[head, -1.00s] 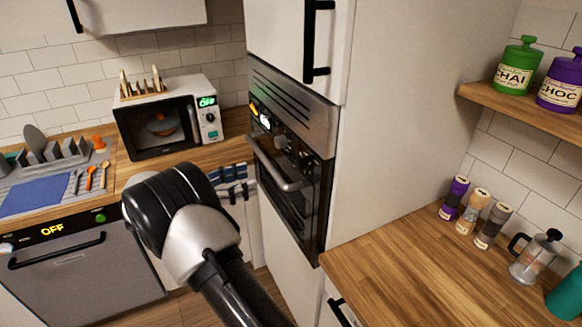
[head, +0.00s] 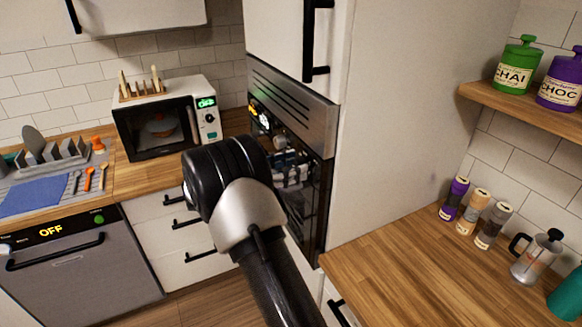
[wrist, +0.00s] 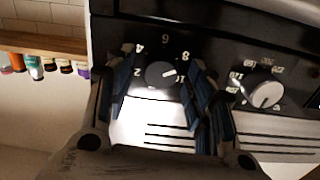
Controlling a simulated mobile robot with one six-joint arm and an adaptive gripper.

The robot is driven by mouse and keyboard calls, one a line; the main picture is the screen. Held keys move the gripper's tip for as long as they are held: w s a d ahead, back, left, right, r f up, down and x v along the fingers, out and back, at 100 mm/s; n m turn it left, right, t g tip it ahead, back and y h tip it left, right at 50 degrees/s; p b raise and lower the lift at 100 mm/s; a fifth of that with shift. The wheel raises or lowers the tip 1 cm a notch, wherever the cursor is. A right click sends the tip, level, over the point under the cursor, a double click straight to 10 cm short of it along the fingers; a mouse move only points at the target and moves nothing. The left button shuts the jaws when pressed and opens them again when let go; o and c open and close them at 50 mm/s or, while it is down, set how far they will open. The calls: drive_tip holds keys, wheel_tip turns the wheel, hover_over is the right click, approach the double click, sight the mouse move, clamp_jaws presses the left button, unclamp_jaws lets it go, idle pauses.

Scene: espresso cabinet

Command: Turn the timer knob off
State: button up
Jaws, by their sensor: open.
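A black knob (wrist: 160,74) with the numbers 2, 4, 6, 8 and a partly hidden one around it is on the dark oven panel in the wrist view. A light mark shows at its right side; no name is readable on it. My gripper (wrist: 163,64) is open, with one blue-padded finger on each side of this knob; I cannot tell whether they touch it. A second knob (wrist: 262,90), with larger numbers, is to the right, outside the fingers. In the head view my gripper (head: 291,168) is in front of the built-in oven (head: 300,104), and my arm hides much of its front.
The tall white cabinet (head: 410,110) around the oven has a black handle (head: 318,40) above. A microwave (head: 160,125) showing OFF stands on the left counter. A dishwasher (head: 75,265) showing OFF is below left. Spice jars (head: 473,212) stand on the right counter.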

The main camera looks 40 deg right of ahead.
drive_tip(key=shift+c, duration=0.5)
drive_tip(key=c, duration=1)
drive_tip(key=shift+o, duration=0.2)
